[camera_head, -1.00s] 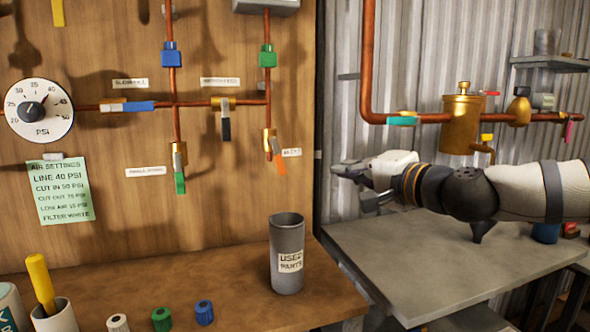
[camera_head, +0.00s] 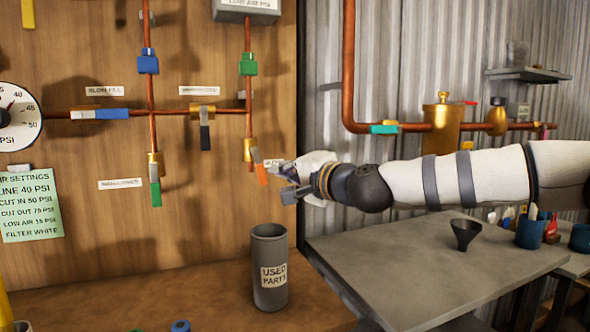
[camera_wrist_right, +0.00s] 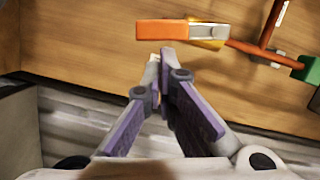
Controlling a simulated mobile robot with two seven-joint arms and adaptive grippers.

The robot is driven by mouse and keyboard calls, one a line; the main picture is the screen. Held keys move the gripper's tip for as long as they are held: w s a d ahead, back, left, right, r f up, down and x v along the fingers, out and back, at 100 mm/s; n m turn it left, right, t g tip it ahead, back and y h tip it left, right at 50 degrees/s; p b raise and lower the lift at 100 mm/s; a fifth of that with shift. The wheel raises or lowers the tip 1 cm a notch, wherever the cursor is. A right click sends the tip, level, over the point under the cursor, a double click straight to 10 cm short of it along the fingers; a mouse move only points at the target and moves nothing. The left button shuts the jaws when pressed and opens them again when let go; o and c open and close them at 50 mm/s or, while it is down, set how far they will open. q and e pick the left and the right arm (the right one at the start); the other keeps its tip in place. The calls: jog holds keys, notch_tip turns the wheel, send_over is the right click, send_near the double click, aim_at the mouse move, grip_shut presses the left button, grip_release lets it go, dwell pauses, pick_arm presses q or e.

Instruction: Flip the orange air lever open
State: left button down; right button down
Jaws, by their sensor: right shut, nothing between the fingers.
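The orange air lever (camera_head: 260,175) hangs down at a slant from a brass valve on the wooden wall panel, right of its middle. In the right wrist view the lever (camera_wrist_right: 163,30) lies just beyond the fingertips, with its brass valve to the right. My right gripper (camera_head: 279,182) is shut and empty, just right of the lever and close to it. The wrist view shows its fingertips (camera_wrist_right: 161,58) together; a small gap seems to separate them from the lever. My left gripper is not in view.
A grey used parts canister (camera_head: 269,268) stands on the wooden bench below my right gripper. Other levers, blue (camera_head: 112,113), black (camera_head: 205,136) and green (camera_head: 155,193), sit on the copper pipes to the left. A grey table (camera_head: 400,255) with a black funnel (camera_head: 465,232) stands at right.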

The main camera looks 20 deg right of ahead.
jog(key=shift+f, duration=0.1)
jog(key=shift+a+f+m, duration=0.25)
jog(key=shift+a+f, duration=0.05)
jog(key=shift+a, duration=0.2)
jog(key=shift+a+f+m, duration=0.25)
jog(key=shift+a+f, duration=0.05)
jog(key=shift+a, duration=0.2)
